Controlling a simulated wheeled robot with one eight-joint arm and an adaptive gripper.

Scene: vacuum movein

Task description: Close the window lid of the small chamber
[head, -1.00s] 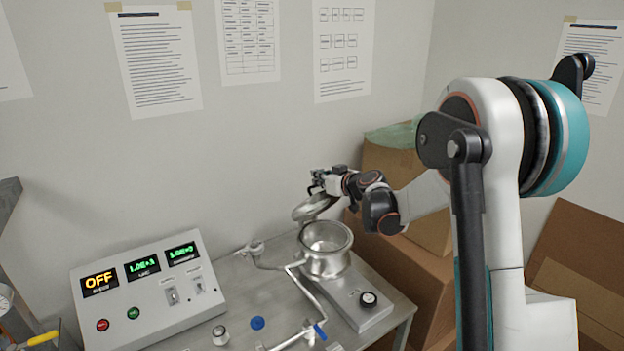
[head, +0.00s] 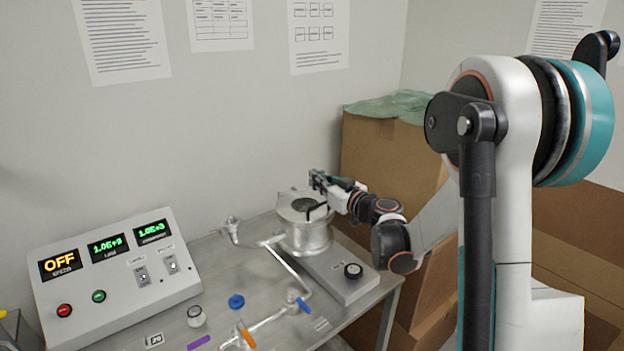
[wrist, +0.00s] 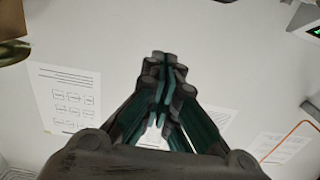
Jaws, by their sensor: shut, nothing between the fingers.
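The small chamber (head: 305,237) is a silvery round pot on a grey base on the bench. Its round metal window lid (head: 289,208), with a dark middle, lies over the chamber mouth. I cannot tell whether it sits fully flush. My gripper (head: 318,182) is at the lid's upper right side, close above it; whether they touch is unclear. In the wrist view my gripper (wrist: 163,65) is shut and empty, with the wall behind it. A metallic piece shows at that view's upper left corner, too cropped to identify.
A control box (head: 110,265) with an orange OFF display stands left on the bench (head: 215,262). Pipes with a blue and an orange handle run in front of the chamber. Cardboard boxes (head: 385,160) stand behind and right of it, near my arm.

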